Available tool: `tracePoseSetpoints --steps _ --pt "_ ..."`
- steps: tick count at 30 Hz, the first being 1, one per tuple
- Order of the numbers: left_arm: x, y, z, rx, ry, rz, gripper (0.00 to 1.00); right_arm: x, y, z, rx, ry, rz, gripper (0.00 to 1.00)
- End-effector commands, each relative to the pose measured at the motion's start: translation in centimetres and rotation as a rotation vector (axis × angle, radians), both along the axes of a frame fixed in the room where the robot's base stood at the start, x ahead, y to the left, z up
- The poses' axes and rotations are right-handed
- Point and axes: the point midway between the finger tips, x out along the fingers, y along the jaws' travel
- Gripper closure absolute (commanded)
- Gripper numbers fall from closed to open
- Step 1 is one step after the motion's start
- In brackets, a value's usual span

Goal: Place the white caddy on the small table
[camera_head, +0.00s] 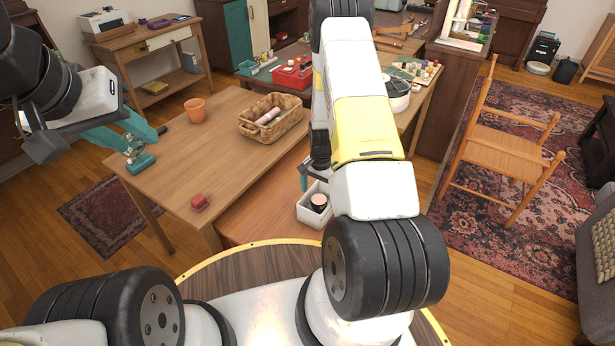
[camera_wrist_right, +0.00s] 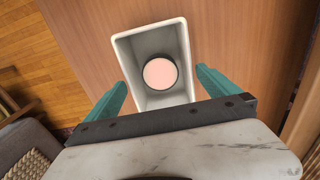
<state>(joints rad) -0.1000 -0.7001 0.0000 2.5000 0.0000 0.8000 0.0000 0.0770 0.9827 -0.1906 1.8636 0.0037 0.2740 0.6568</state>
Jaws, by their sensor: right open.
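The white caddy (camera_head: 305,213) is an open-topped box standing on a low reddish-brown table (camera_head: 258,203). It holds a round black item with a pink top (camera_head: 319,201). The caddy also shows in the right wrist view (camera_wrist_right: 125,55). My right gripper (camera_wrist_right: 161,88) is open, with one teal finger on each side of the caddy's near part; I cannot tell whether they touch it. In the head view my right arm hides part of the area behind the caddy. My left gripper (camera_head: 147,146) is over the left edge of the wooden table (camera_head: 190,150), with its teal fingers apart and nothing visibly held.
A red tray (camera_head: 292,76) stands on a table behind. A wooden chair (camera_head: 500,155) is at the right. The wooden table's middle is clear.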

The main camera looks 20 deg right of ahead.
Motion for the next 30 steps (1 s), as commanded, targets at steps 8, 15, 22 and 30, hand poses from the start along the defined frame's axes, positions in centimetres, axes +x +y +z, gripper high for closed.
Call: tracePoseSetpoints --steps 8,15,22,30 --pt "0.0 0.0 0.0 0.0 0.0 0.0 0.64 0.0 0.0 5.5 -0.001 -0.002 -0.001 0.0" --pt "0.0 0.0 0.0 0.0 0.0 0.0 0.64 0.1 0.2 8.0 0.005 -0.01 0.008 0.0" --pt "0.0 0.0 0.0 0.0 0.0 0.0 0.64 0.4 2.0 16.6 0.039 -0.096 0.106 0.0" --pt "0.0 0.0 0.0 0.0 0.0 0.0 0.64 -2.4 4.7 28.5 0.071 -0.226 0.286 0.0"
